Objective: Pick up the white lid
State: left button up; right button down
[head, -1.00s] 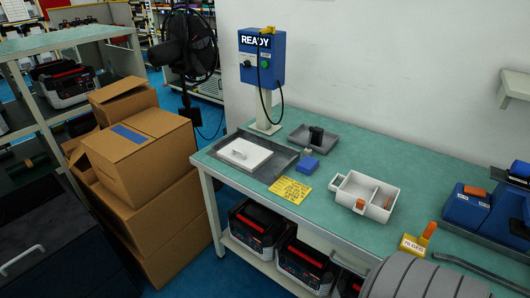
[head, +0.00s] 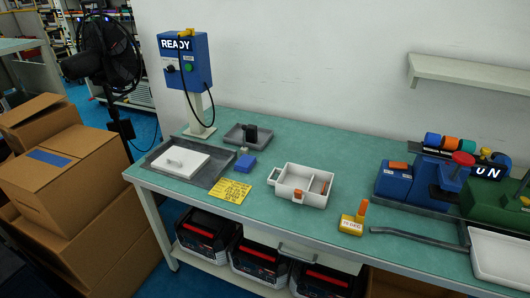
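The white lid (head: 181,161) is a flat rectangular plate with a small raised handle on top. It lies in a shallow dark grey tray (head: 213,176) at the left end of the green-topped workbench. Nothing covers the lid. Neither of my grippers shows in the head view.
Right of the tray are a yellow note (head: 231,191), a blue block (head: 245,163) and a white two-part box (head: 303,186). Behind stand a grey tray (head: 241,139) and the blue READY box (head: 186,62). Cardboard boxes (head: 75,173) stand on the left. The bench (head: 345,165) has clear room behind the white box.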

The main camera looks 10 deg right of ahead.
aim_at(177, 161)
jog(key=z, duration=0.7)
jog(key=i, duration=0.45)
